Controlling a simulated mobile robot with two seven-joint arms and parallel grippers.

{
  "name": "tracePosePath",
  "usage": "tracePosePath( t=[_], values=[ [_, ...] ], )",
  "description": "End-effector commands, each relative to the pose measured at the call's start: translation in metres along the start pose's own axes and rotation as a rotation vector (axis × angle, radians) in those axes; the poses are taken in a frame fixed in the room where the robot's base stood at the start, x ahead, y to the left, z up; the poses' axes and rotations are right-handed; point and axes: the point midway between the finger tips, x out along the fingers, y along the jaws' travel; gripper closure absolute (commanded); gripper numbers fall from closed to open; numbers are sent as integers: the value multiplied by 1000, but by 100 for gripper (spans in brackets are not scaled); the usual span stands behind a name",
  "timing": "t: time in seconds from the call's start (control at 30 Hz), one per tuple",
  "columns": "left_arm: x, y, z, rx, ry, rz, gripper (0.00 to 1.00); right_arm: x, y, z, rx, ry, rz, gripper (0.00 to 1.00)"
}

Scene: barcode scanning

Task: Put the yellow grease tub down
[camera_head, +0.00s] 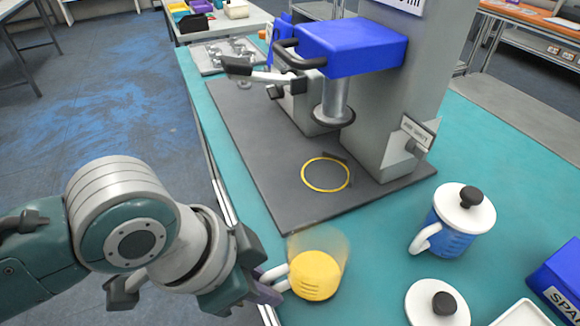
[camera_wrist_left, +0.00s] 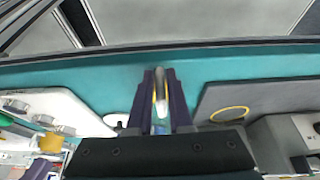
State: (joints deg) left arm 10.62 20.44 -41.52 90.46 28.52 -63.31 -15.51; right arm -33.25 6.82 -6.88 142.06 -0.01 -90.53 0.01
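The yellow grease tub (camera_head: 314,275) is a clear cup with yellow grease in its lower part and a white handle. It is upright at the front edge of the teal bench, and I cannot tell whether its base touches the top. My left gripper (camera_head: 268,288) comes from the left and is shut on the handle. In the left wrist view, the fingers (camera_wrist_left: 160,78) close around the pale handle (camera_wrist_left: 160,92); most of the tub is hidden there. My right gripper is not in view.
A press (camera_head: 350,55) stands on a dark mat (camera_head: 262,140) with a yellow ring (camera_head: 326,174). A blue tub (camera_head: 450,240) with white lid stands right, near a loose white lid (camera_head: 425,305) and a blue box (camera_head: 558,280). Bare teal bench (camera_head: 375,235) lies between.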

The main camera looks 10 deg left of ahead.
Motion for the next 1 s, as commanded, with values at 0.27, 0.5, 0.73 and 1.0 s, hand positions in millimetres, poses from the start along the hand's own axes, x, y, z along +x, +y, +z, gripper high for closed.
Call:
tracePosePath(
  t=[0.27,0.5,0.73,1.0],
  values=[
    [0,0,0,0,0,0,55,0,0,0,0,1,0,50],
    [-4,0,-2,0,1,0,55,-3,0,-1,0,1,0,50],
    [-41,0,-3,3,2,-2,55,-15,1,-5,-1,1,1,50],
    [-100,0,-2,3,1,-2,55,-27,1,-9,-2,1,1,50]
  ],
)
